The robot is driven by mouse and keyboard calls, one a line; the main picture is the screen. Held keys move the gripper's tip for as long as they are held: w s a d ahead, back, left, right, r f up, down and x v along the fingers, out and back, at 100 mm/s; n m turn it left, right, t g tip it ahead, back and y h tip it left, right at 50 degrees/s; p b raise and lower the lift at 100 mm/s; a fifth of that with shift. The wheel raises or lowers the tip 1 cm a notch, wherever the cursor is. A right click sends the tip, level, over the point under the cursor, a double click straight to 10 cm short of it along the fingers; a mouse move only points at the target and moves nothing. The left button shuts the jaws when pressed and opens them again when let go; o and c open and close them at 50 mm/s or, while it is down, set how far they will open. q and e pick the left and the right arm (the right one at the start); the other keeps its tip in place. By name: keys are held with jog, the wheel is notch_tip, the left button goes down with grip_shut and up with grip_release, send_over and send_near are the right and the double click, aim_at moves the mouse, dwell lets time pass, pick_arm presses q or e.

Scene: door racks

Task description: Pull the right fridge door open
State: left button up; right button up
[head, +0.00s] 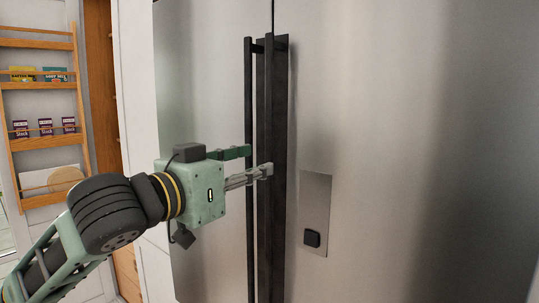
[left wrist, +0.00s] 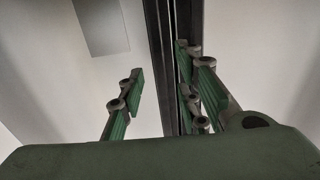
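The right fridge door (head: 400,130) is a plain steel panel and looks shut. Its long dark upright handle (head: 269,100) stands beside the seam, close to the left door's handle (head: 248,90). My left gripper (head: 259,161) is in front of the handles, its two fingers apart. One fingertip overlaps the right handle in the head view, the other the left handle. In the left wrist view the open fingers (left wrist: 160,82) show with the dark handle bars (left wrist: 161,40) running between and behind them. I cannot tell whether a finger touches a bar. My right gripper is not in view.
A recessed panel with a black square (head: 312,238) is on the right door; a grey panel also shows in the left wrist view (left wrist: 101,28). The left fridge door (head: 200,90) is beside it. A wooden door rack (head: 40,86) with boxes stands at far left.

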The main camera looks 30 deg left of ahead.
pick_arm(q)
jog(key=shift+w+r+p, duration=0.35)
jog(key=shift+w, duration=0.2)
jog(key=w, duration=0.1)
jog(key=w+p, duration=0.1)
jog(key=w, duration=0.2)
jog(key=shift+w+d+f+p, duration=0.2)
jog(key=shift+d+f+p, duration=0.05)
jog(key=shift+f+p, duration=0.15)
jog(key=shift+w, duration=0.1)
jog(key=c, duration=0.3)
grip_shut()
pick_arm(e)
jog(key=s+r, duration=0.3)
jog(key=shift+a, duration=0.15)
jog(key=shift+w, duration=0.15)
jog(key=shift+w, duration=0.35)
